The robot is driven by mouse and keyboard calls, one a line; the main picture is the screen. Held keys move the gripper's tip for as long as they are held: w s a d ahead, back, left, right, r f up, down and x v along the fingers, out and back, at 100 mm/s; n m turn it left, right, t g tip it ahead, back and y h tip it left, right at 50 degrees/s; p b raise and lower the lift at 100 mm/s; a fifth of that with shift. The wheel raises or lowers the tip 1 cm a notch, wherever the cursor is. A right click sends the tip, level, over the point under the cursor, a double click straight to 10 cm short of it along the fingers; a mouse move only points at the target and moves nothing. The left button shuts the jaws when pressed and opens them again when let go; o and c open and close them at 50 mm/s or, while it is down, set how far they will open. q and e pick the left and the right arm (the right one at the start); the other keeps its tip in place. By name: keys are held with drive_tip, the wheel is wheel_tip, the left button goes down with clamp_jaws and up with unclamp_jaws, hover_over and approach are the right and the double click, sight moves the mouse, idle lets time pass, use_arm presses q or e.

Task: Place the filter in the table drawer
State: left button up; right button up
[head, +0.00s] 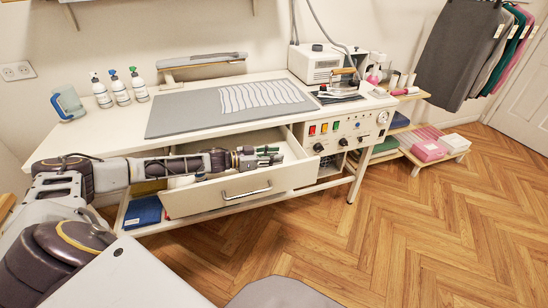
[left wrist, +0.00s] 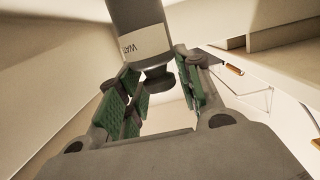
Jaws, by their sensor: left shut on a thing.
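The filter (left wrist: 140,28) is a grey cylinder with a white label and a narrower dark end, at the top of the left wrist view. My left gripper (head: 275,155) is shut on this dark end, between its green pads in the left wrist view (left wrist: 155,92). In the head view the gripper reaches over the pulled-out table drawer (head: 226,189); I cannot make out the filter clearly there. The white drawer has a metal handle, and my left arm covers part of its inside. My right gripper is not in view.
The white table (head: 282,78) carries a grey mat (head: 185,118), several bottles (head: 121,90), a blue pitcher (head: 68,103) and a steam unit (head: 318,63). A control panel (head: 345,132) is right of the drawer. The floor at right is clear.

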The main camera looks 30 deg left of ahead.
use_arm(q)
drive_tip(key=shift+f, duration=0.15)
drive_tip(key=o, duration=1.1)
drive_tip(key=shift+c, duration=0.2)
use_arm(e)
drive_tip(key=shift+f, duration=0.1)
use_arm(q)
drive_tip(key=shift+v, duration=0.75)
drive_tip(key=shift+p+v, duration=0.3)
drive_tip(key=shift+v, duration=1.75)
drive_tip(key=v, duration=0.4)
drive_tip(key=shift+s+a+p, duration=0.25)
drive_tip(key=shift+a+p, duration=0.05)
drive_tip(key=shift+p, duration=0.05)
drive_tip(key=shift+s+a, duration=0.2)
drive_tip(key=shift+s, duration=0.05)
drive_tip(key=shift+s+a+r, duration=0.3)
drive_tip(key=shift+s, duration=0.05)
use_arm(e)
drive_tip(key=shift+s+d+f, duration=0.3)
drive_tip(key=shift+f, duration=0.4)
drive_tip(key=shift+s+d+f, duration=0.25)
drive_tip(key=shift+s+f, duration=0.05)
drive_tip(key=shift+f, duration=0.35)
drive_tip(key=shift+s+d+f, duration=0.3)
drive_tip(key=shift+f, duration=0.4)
